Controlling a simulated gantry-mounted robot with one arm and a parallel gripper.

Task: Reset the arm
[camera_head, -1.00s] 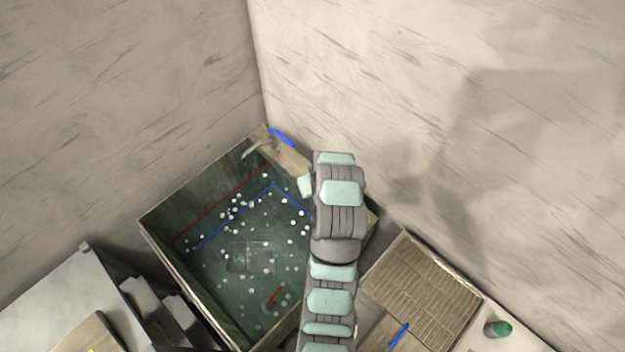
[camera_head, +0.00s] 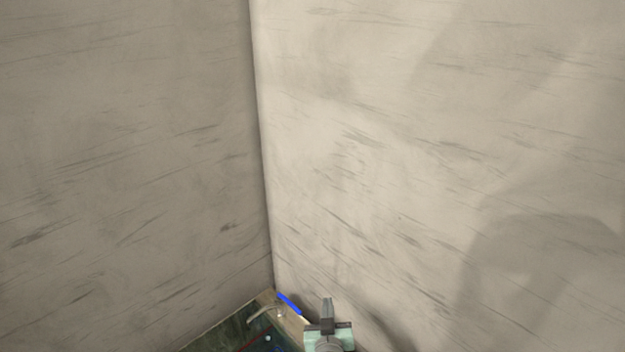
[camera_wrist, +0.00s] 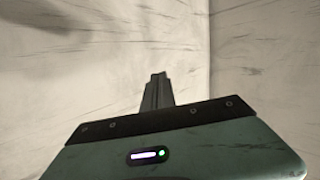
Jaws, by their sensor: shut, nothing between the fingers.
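My gripper (camera_head: 327,304) shows at the bottom of the head view, pointing up beside the corner of a bin. In the wrist view its dark fingers (camera_wrist: 158,88) are pressed together with nothing between them. They point toward pale walls and touch nothing that I can see. The rest of my arm is mostly below the head view's lower edge.
A bin with a dark green inside (camera_head: 232,331) shows at the bottom, with small white bits and a red line in it. A blue strip (camera_head: 289,303) lies at its far corner. Two pale streaked walls (camera_head: 430,150) meet behind it.

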